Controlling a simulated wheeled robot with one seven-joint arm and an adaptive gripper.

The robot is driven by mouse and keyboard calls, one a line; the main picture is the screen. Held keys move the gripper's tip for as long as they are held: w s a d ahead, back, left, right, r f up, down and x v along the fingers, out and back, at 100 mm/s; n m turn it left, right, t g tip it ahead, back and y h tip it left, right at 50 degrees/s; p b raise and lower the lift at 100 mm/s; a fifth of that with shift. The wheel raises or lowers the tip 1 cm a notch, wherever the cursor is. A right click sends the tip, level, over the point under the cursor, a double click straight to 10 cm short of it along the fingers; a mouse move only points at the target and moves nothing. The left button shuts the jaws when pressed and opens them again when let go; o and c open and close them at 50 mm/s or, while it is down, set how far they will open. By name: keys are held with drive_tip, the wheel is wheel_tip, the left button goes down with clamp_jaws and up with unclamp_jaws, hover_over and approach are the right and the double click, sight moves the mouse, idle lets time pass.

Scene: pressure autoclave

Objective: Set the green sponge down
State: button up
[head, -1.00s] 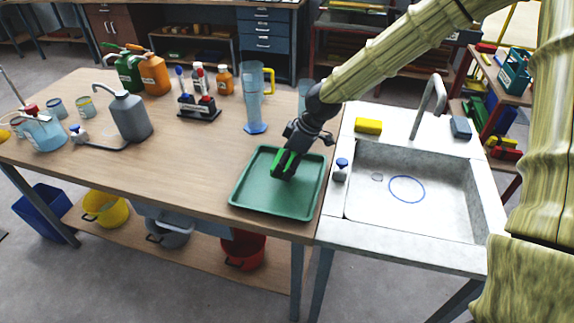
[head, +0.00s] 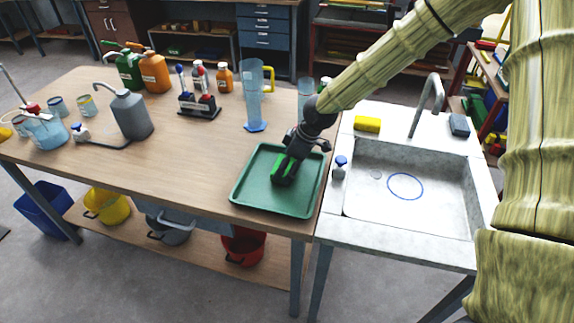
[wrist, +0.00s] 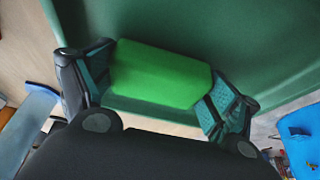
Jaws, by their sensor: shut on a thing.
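The green sponge (wrist: 160,75) is between the two fingers of my gripper (wrist: 155,85), which are closed against its ends. In the head view my gripper (head: 284,172) points down over the middle of the green tray (head: 262,202), with the sponge (head: 284,177) showing as bright green between dark fingers. The tray surface (wrist: 270,40) fills most of the wrist view behind the sponge. The sponge is at or very close to the tray floor; I cannot tell whether it touches.
The tray lies at the right end of the wooden table (head: 190,150). The sink (head: 410,205) adjoins on the right, with a yellow sponge (head: 367,124) and a blue-capped bottle (head: 340,168) on its rim. A tall measuring cylinder (head: 254,95) stands behind the tray.

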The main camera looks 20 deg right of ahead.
drive_tip(key=o, duration=0.7)
drive_tip(key=b+v, duration=0.1)
drive_tip(key=v, duration=1.1)
drive_tip(key=shift+r, duration=0.2)
